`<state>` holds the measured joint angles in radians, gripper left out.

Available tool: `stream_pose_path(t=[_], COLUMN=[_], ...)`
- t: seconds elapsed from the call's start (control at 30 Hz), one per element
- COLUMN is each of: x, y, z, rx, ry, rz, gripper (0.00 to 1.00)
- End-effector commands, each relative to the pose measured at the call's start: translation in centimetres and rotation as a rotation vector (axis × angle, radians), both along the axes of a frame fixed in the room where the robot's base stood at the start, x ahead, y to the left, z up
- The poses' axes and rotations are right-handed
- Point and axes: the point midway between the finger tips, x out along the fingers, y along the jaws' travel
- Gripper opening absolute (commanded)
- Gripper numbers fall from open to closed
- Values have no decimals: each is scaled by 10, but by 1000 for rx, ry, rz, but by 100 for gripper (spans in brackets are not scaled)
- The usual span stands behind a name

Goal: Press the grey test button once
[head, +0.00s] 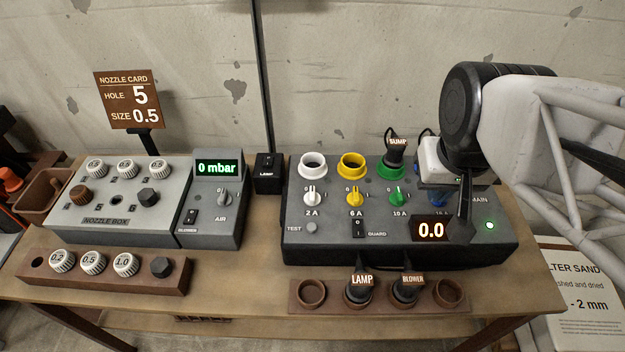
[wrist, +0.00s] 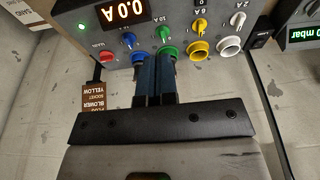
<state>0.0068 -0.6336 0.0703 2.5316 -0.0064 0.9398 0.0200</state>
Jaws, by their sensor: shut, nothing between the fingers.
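The grey test button (head: 311,228) is a small round button at the lower left of the dark supply box (head: 345,248), beside the word TEST. Nothing covers it in the head view. It is outside the wrist view. My gripper (wrist: 157,60) is shut and empty. In the wrist view its fingers point at the panel, in front of the area around the green and blue positions. In the head view my arm hangs over the box's right end, well right of the button, and the fingertips are hard to make out.
A black guarded switch (head: 358,228) sits right of the button. White (head: 313,165) and yellow (head: 351,165) sockets stand above it, and the PUMP plug (head: 397,150) rises further right. LAMP (head: 361,285) and BLOWER (head: 410,286) plugs stand in the front rack. The nozzle box (head: 105,222) is left.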

Motion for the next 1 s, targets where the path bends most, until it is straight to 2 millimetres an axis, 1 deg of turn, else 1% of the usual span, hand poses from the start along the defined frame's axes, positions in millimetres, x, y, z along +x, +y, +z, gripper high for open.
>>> stream_pose_path(t=[0.17, 0.27, 0.37, 0.57, 0.8, 1.0], x=[4, 9, 15, 30, 47, 60], y=[9, 20, 35, 73, 116, 147], z=[-4, -8, -15, -29, -46, -60], rx=[41, 92, 162, 346, 574, 744], ry=[-9, -20, -32, -48, -36, -3], rz=[-27, -62, -115, -272, -512, -736], gripper=[0, 0, 0, 0, 0, 0])
